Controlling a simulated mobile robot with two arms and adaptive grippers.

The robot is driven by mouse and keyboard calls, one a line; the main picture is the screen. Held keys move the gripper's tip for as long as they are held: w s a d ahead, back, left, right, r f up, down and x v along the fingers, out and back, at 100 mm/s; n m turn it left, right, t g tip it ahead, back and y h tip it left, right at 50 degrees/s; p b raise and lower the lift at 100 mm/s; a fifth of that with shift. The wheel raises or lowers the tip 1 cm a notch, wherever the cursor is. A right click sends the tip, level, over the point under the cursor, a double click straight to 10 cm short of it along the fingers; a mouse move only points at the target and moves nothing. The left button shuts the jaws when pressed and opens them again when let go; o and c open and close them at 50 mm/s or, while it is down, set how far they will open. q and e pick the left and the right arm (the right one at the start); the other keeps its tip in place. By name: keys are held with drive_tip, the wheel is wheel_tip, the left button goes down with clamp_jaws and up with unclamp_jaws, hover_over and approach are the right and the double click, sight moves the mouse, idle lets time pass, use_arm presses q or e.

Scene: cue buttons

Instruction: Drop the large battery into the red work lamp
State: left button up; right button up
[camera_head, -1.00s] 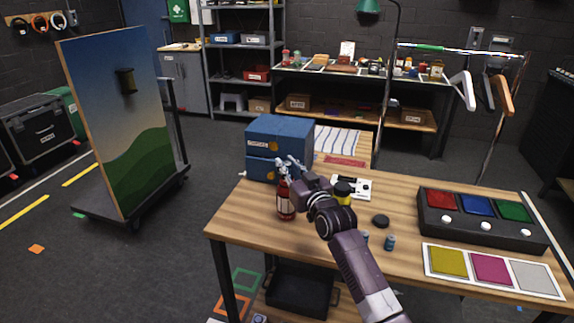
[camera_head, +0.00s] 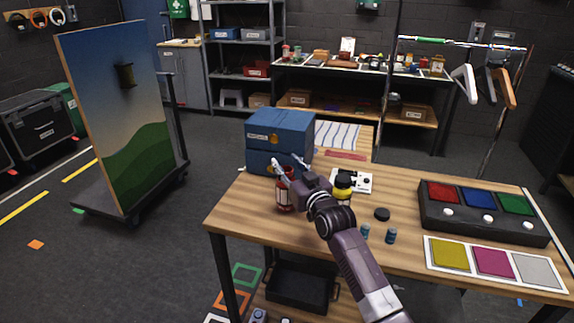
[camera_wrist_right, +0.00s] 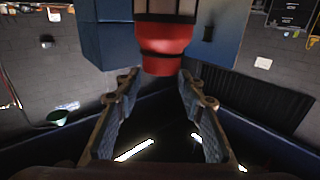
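The red work lamp (camera_head: 285,191) stands upright near the table's left end, in front of a blue drawer box. My right gripper (camera_head: 290,167) is open at the lamp's upper part, overlapping it in the head view; contact is unclear. In the right wrist view, the lamp's red end (camera_wrist_right: 165,48) shows just beyond the two spread fingers (camera_wrist_right: 160,85), with nothing between them. Two small blue batteries stand near the table's front: one (camera_head: 391,236) in full view, the other (camera_head: 365,231) beside my right forearm. I cannot tell which is the large one. My left gripper is out of view.
A yellow-and-black object (camera_head: 343,184) stands behind my right wrist, near a white panel (camera_head: 362,182). A black disc (camera_head: 382,214) lies mid-table. A button box (camera_head: 483,233) and a strip of coloured cards (camera_head: 446,254) fill the right end. The blue drawer box (camera_head: 280,130) stands behind the lamp.

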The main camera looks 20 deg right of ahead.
drive_tip(key=shift+s, duration=0.15)
drive_tip(key=s+d, duration=0.1)
drive_tip(key=s, duration=1)
drive_tip(key=shift+s+d, duration=0.25)
drive_tip(key=shift+s, duration=0.1)
